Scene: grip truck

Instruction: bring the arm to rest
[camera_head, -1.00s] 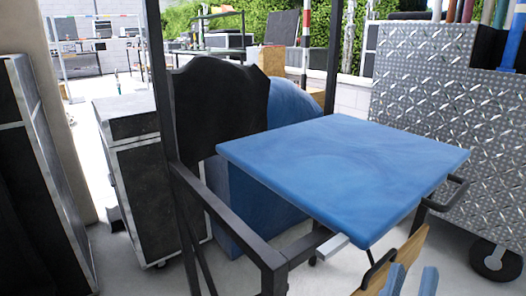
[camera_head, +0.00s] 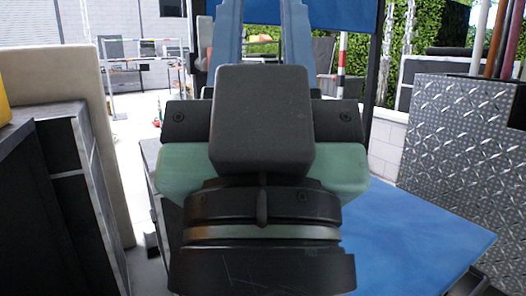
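My gripper (camera_head: 262,12) fills the middle of the head view, close to the camera. Its black wrist and body with pale green side parts are nearest, and its two blue fingers point up and away at the top. The fingers stand apart with a gap between them, and I see nothing held. The fingertips reach the top edge of the picture. The gripper body hides much of the scene behind it, including the left part of the blue tabletop (camera_head: 425,235).
A diamond-plate metal box (camera_head: 460,150) with several upright poles stands at right. A dark case with metal edges (camera_head: 70,190) stands at left beside a beige pillar (camera_head: 90,90). A blue panel (camera_head: 345,14) spans the top. Open paved ground lies far left of centre.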

